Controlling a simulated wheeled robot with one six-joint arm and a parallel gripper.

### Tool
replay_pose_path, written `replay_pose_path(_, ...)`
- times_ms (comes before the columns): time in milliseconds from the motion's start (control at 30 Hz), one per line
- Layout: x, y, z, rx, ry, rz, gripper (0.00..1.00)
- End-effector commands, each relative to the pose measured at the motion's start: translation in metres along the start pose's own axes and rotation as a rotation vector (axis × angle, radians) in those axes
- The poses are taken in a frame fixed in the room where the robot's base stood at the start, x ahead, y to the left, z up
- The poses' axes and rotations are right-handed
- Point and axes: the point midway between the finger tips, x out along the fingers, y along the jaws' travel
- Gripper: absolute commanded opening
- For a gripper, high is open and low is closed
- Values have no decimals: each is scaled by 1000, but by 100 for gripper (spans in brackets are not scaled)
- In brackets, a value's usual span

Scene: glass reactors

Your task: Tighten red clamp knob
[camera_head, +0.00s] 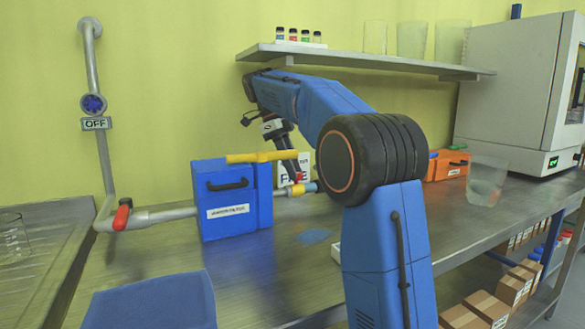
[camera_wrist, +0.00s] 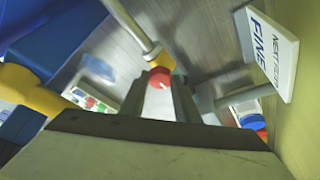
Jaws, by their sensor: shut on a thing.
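The fingers hide part of the knob.
A blue box (camera_head: 222,190) with a yellow pipe (camera_head: 262,157) on top stands left of my gripper. A red-handled valve (camera_head: 122,214) sits on the pipe further left. A white sign (camera_wrist: 272,45) stands close by. A shelf (camera_head: 360,60) hangs above. A glass beaker (camera_head: 486,180) stands right.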

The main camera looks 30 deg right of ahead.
Motion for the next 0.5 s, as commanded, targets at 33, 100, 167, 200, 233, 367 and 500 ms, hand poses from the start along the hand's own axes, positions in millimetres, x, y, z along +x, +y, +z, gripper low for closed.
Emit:
replay_pose_path(33,0,-1,0,11,-1,3,6)
replay_pose_path(100,0,-1,0,24,-1,8,6)
replay_pose_path(167,0,-1,0,30,-2,11,6)
replay_pose_path(200,0,-1,0,33,-2,12,6)
replay_pose_path(233,0,-1,0,35,-2,13,6)
replay_pose_path(367,0,-1,0,38,-2,14,6)
replay_pose_path(500,0,-1,0,38,-2,14,6)
